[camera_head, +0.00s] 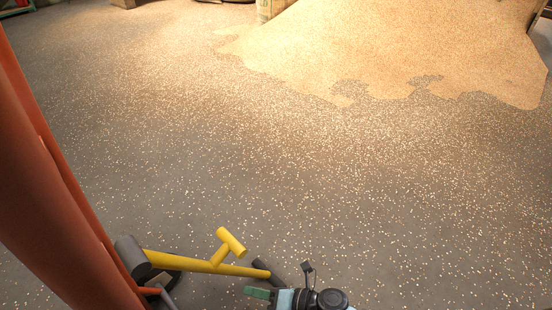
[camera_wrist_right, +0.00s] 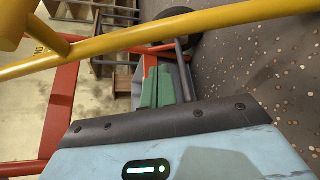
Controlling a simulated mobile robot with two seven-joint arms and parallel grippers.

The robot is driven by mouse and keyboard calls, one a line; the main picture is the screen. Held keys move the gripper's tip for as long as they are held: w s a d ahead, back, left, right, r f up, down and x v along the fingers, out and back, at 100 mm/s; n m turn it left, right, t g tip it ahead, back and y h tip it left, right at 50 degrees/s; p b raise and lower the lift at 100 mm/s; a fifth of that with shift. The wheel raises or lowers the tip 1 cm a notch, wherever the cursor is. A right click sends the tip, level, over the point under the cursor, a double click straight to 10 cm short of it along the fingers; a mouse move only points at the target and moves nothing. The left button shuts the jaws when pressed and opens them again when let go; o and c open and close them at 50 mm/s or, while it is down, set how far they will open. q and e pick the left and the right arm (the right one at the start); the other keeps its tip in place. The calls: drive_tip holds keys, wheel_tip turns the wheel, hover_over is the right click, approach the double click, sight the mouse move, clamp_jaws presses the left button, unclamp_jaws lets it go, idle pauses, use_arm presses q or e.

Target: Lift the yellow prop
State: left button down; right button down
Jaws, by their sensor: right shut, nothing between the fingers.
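The yellow prop (camera_head: 190,262) is a long bar with a short T-shaped handle, low in the head view. Its left end meets a dark grey cylinder, and its right end meets a dark grey piece. My right gripper (camera_head: 258,293) is at the bottom edge of the head view, just below the prop's right part, with green fingers pointing left. In the right wrist view the fingers (camera_wrist_right: 162,88) are together with nothing between them. The yellow bar (camera_wrist_right: 190,27) crosses the top of that view, apart from the fingers in the picture. My left gripper is not in view.
A thick orange-red column (camera_head: 55,180) stands at the left. A grain heap (camera_head: 400,50) covers the back right, with grains scattered on the grey floor (camera_head: 150,150). The right wrist view shows an orange-red frame (camera_wrist_right: 60,110) and a dark wheel (camera_wrist_right: 165,24).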

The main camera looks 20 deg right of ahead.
sight(241, 271)
drive_tip(key=w+b, duration=0.1)
drive_tip(key=w, duration=0.1)
drive_tip(key=w+a+b, duration=0.1)
drive_tip(key=w+b, duration=0.1)
drive_tip(key=shift+w+a+r, duration=0.1)
drive_tip(key=shift+w+a, duration=0.05)
drive_tip(key=shift+w, duration=0.1)
drive_tip(key=shift+w+d+r, duration=0.2)
drive_tip(key=shift+d, duration=0.05)
drive_tip(key=shift+w, duration=0.1)
